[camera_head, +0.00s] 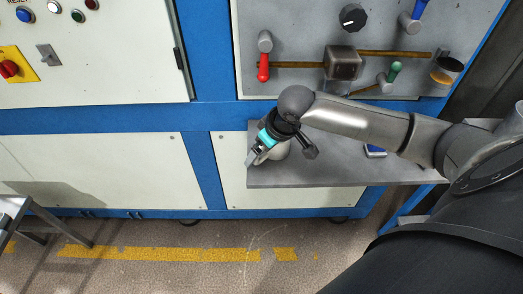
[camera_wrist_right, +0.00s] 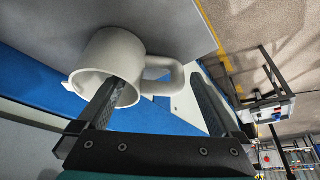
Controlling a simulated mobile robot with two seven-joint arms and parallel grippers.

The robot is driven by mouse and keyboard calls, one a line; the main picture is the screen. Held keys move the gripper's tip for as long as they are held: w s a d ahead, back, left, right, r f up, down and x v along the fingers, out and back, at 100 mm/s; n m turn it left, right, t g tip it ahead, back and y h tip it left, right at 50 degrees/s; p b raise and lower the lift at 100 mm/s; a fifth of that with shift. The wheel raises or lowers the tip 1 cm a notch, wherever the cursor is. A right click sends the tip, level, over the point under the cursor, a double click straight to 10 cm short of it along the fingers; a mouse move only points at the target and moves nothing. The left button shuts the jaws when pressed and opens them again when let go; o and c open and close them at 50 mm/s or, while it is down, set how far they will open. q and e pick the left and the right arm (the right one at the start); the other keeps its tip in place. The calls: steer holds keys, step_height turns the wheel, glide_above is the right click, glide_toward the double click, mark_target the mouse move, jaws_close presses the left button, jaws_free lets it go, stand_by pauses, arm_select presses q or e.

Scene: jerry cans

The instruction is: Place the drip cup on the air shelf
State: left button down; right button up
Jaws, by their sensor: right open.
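A white mug-like cup (camera_wrist_right: 104,50), which I take as the drip cup, stands on a grey shelf (camera_wrist_right: 190,25) in the right wrist view. In the head view the cup (camera_head: 279,151) is partly hidden behind my right gripper (camera_head: 252,158), near the left end of the grey shelf (camera_head: 330,173). My right gripper is open. In the wrist view one finger reaches into the cup's mouth and the other is beyond the handle, so the cup wall and handle lie between them. Whether either finger touches the cup is unclear. My left gripper is not in view.
A blue-edged item (camera_head: 375,150) lies on the shelf. A metal stand (camera_head: 15,210) is at lower left.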

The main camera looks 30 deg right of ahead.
steer(key=p+v, duration=0.3)
steer(key=v, duration=0.8)
steer(key=shift+f, duration=0.15)
steer(key=s+a+f+n+y, duration=0.1)
steer(key=s+a+f, duration=0.2)
steer(key=a, duration=0.2)
steer(key=s+a+f+n, duration=0.1)
steer(key=s+a+f, duration=0.2)
steer(key=a, duration=0.3)
steer(key=s+f+m+g+h, duration=0.1)
steer(key=s+f+m+h, duration=0.15)
steer(key=s, duration=0.75)
step_height(320, 180, down, 24)
steer(key=s+g, duration=0.1)
steer(key=s, duration=0.1)
steer(key=s+d+f+g, duration=0.1)
steer(key=s+d+f, duration=0.2)
steer(key=s+f, duration=0.9)
steer(key=s, duration=0.2)
steer(key=shift+s+f, duration=0.35)
steer(key=shift+s, duration=0.05)
steer(key=shift+y, duration=0.25)
